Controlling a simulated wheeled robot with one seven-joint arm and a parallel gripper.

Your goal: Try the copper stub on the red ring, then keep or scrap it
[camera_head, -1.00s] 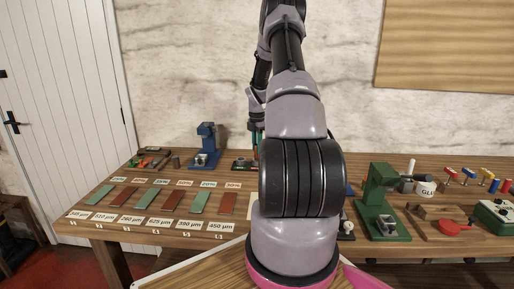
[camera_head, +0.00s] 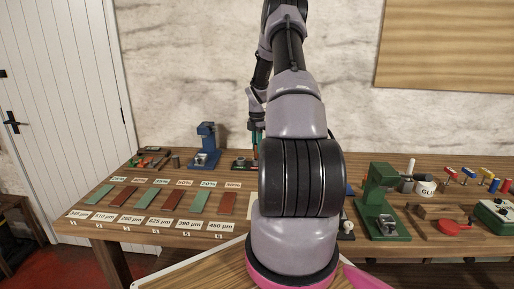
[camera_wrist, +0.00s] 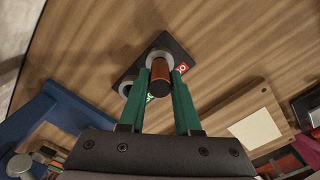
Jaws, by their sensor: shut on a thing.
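My gripper (camera_wrist: 162,80) has green fingers, shut on the copper stub (camera_wrist: 160,72). The stub's dark end faces the wrist camera. Its far end overlaps a grey ring on a black gauge block (camera_wrist: 178,53), beside a red label (camera_wrist: 181,69). I cannot tell whether the stub is inside this ring or only against it. A second grey ring (camera_wrist: 125,88) is at the block's left, near a partly hidden green label (camera_wrist: 150,97). In the head view the gauge block (camera_head: 240,164) sits on the bench; my arm hides most of the gripper.
A blue press (camera_head: 206,146) stands left of the gauge block. Green and red strips (camera_head: 158,199) with labels lie at the front left. A green press (camera_head: 381,203), a glue pot (camera_head: 425,187) and a red dish (camera_head: 453,227) are on the right.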

